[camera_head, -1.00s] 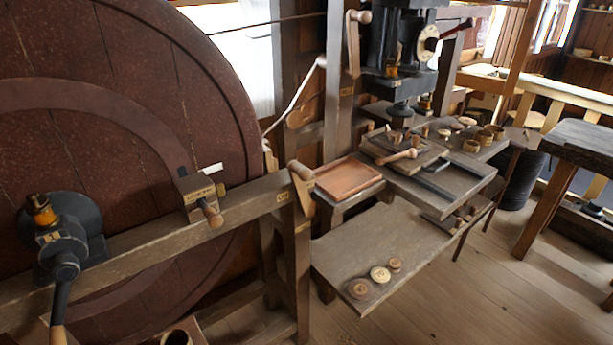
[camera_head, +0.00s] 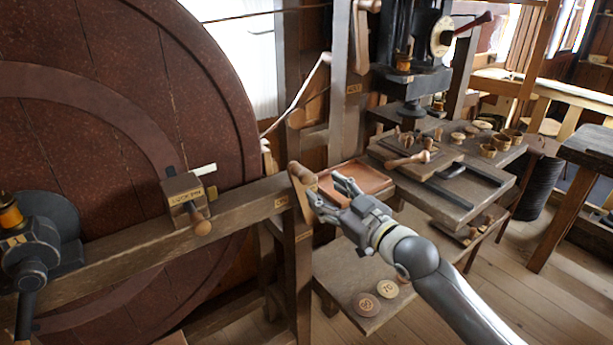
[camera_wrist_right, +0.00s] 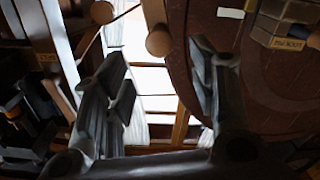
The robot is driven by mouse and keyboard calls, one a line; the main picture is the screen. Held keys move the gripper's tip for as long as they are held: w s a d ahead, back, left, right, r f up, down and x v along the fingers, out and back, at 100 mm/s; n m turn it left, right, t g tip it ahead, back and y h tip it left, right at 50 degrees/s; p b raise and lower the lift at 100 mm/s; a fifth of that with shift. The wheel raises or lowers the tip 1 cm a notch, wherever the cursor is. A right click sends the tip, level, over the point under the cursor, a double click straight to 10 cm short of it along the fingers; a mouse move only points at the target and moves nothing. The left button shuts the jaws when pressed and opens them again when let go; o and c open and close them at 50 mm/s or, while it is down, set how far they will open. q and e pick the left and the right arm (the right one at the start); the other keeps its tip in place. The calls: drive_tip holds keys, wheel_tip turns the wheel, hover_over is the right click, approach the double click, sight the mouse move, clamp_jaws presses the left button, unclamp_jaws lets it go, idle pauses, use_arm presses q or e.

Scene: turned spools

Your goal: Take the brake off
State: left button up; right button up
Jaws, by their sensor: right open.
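A lever with a wooden knob (camera_head: 302,172) stands at the right end of the wooden beam (camera_head: 250,200), beside the big dark red wheel (camera_head: 90,110). A labelled block with a wooden handle (camera_head: 184,196) sits on the beam against the wheel; it also shows in the right wrist view (camera_wrist_right: 285,25). I cannot read the labels surely enough to say which is the brake. My right gripper (camera_head: 327,190) is open and empty, its fingertips close to the knobbed lever; touching cannot be told. A wooden knob (camera_wrist_right: 158,40) shows between its fingers in the right wrist view. My left gripper is out of view.
A copper-coloured tray (camera_head: 365,180) lies behind my right gripper. A bench (camera_head: 470,190) with wooden pieces and cups stands to the right. Round numbered discs (camera_head: 388,289) lie on the low shelf. A thin crank lever (camera_head: 305,90) rises behind the beam.

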sight(309, 179)
drive_tip(key=p+x, duration=0.1)
drive_tip(key=x, duration=0.7)
drive_tip(key=shift+w+a, duration=0.1)
drive_tip(key=shift+w, duration=0.1)
clamp_jaws()
